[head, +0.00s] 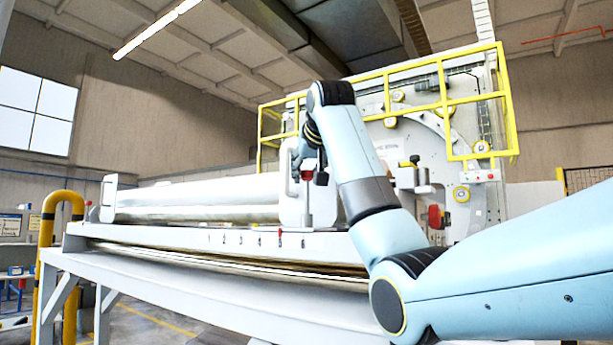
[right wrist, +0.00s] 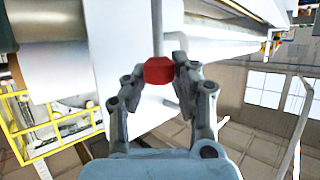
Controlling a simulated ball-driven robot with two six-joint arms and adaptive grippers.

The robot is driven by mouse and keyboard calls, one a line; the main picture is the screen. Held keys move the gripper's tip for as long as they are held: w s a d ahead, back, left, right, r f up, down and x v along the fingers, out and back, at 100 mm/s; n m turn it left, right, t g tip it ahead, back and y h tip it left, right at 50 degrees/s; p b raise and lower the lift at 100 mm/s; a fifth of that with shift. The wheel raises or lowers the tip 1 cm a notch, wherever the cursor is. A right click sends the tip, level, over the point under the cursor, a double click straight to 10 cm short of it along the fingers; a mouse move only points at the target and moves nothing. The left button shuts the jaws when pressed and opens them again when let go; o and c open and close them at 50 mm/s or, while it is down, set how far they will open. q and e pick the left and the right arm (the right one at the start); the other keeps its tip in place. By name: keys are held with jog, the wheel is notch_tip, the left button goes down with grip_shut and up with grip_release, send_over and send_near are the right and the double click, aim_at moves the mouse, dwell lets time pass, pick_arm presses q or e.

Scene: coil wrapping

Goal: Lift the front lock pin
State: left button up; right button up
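The front lock pin has a red knob (head: 307,174) on top of a thin upright metal shaft, beside a white end plate (head: 291,208) on the machine's long rail. In the head view my right gripper (head: 308,172) reaches down to the knob with a finger on each side. In the right wrist view the red knob (right wrist: 158,70) sits between the fingertips of my right gripper (right wrist: 160,72), which appear to touch it on both sides. The shaft runs away from the knob. My left gripper is not in view.
A long white roll (head: 200,195) lies along the rail (head: 190,240) to the left. A large machine with a yellow guard rail (head: 440,90) stands behind. A yellow post (head: 45,235) stands at the far left.

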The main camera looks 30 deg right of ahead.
jog(key=o, duration=0.4)
jog(key=shift+s+r, duration=0.1)
jog(key=shift+r, duration=0.05)
jog(key=shift+o, duration=0.2)
jog(key=v, duration=1.2)
